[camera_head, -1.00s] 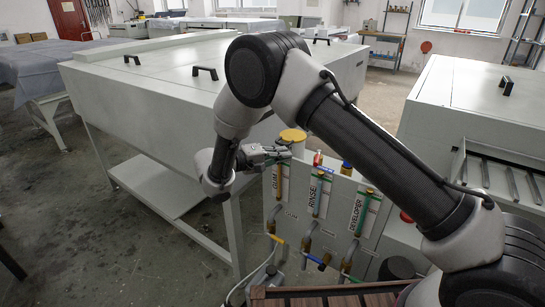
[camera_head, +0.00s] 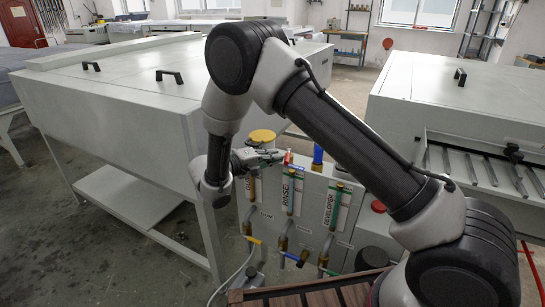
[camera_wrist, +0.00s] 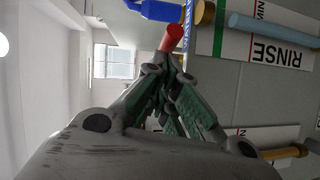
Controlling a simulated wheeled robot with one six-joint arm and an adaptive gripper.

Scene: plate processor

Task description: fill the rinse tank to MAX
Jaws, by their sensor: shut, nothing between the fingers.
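The rinse gauge (camera_head: 290,194) is the middle of three on the grey tank panel, between GUM and DEVELOPER. In the wrist view, the RINSE label (camera_wrist: 283,54) is turned around beside a light-blue sight tube (camera_wrist: 272,29). The blue in the tube ends close to a green mark; the exact level is unclear. My gripper (camera_wrist: 165,64) is shut and empty near the panel's top edge. A small red part (camera_wrist: 172,37) shows at its fingertips; I cannot tell whether they touch. A blue handle (camera_wrist: 160,10) is beyond it. Blue and green valve handles, including a blue one (camera_head: 291,257), sit low on the panel.
A large white machine (camera_head: 120,85) stands at left and another (camera_head: 440,100) at right, with a metal rack. A yellow lid (camera_head: 262,136) is behind my gripper. A brown slatted surface (camera_head: 310,293) lies in front of the panel. Floor at left is open.

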